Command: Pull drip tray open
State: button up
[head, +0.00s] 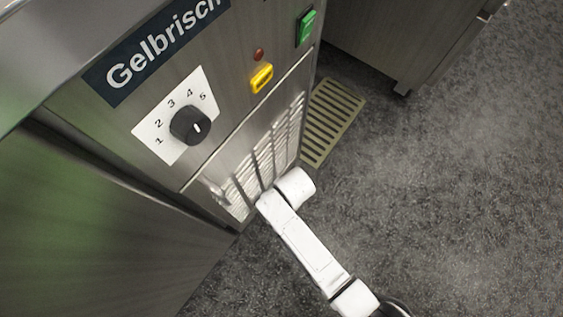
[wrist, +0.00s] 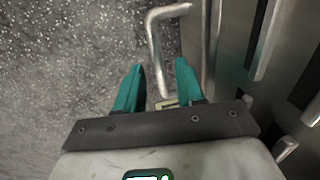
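A bent metal bar handle (wrist: 154,42) stands out from the steel front in the wrist view. It is probably the drip tray's handle; the tray itself I cannot make out. My gripper (wrist: 159,68) has two teal fingers, spread apart. The handle's long part runs down between them in the picture, with a gap on each side. I cannot tell how deep it sits between the fingers. In the head view my white arm reaches down beside the steel Gelbrisch appliance (head: 231,118); my gripper and the handle are hidden there.
The appliance front carries a black knob (head: 190,125), a yellow switch (head: 262,78), a green switch (head: 307,27) and a slatted vent (head: 270,160). A yellowish floor grate (head: 332,120) lies beside it. A steel cabinet (head: 410,35) stands at the top. The speckled floor (head: 460,190) at right is clear.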

grip_shut()
dwell(0.6)
